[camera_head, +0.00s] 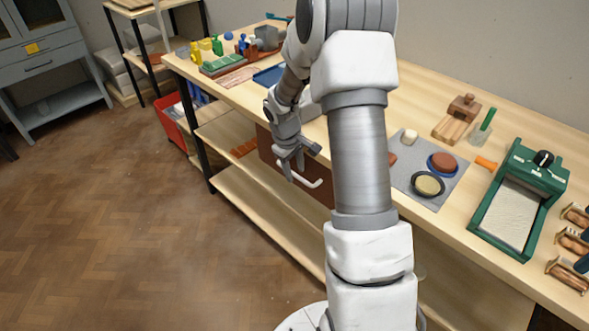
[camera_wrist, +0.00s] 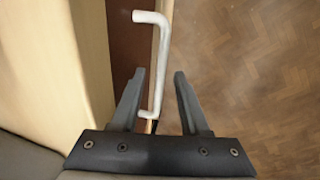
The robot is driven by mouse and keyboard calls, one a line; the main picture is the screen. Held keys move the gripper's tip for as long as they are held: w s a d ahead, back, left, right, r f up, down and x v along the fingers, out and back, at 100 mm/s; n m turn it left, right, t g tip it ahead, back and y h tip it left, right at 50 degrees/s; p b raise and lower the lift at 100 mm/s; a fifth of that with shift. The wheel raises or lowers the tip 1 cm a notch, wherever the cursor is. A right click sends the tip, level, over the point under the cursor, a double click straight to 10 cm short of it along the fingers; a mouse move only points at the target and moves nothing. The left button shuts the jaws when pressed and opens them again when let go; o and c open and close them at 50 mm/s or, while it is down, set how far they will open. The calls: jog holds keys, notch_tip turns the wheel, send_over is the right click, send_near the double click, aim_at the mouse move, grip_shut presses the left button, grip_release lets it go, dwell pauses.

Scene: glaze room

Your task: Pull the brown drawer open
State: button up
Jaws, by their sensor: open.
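The brown drawer (camera_head: 318,192) sits under the front edge of the wooden worktop. A white bar handle (camera_head: 307,181) stands out from its front. In the wrist view the white handle (camera_wrist: 161,65) runs lengthwise, with the brown drawer front (camera_wrist: 125,45) to its left. My gripper (camera_head: 291,168) is at the drawer handle, fingers open. In the wrist view, my gripper (camera_wrist: 158,76) has one finger on each side of the handle's lower part. I cannot tell whether either finger touches it. My arm hides part of the drawer front in the head view.
The worktop (camera_head: 460,215) carries a green-framed tray (camera_head: 508,213), a grey mat (camera_head: 405,178) with small dishes, and several tools. A lower shelf (camera_head: 260,222) runs beneath. A red bin (camera_head: 173,122) stands at the far end. The floor (camera_head: 130,220) before the bench is clear.

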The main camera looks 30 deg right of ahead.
grip_shut()
dwell(1.3)
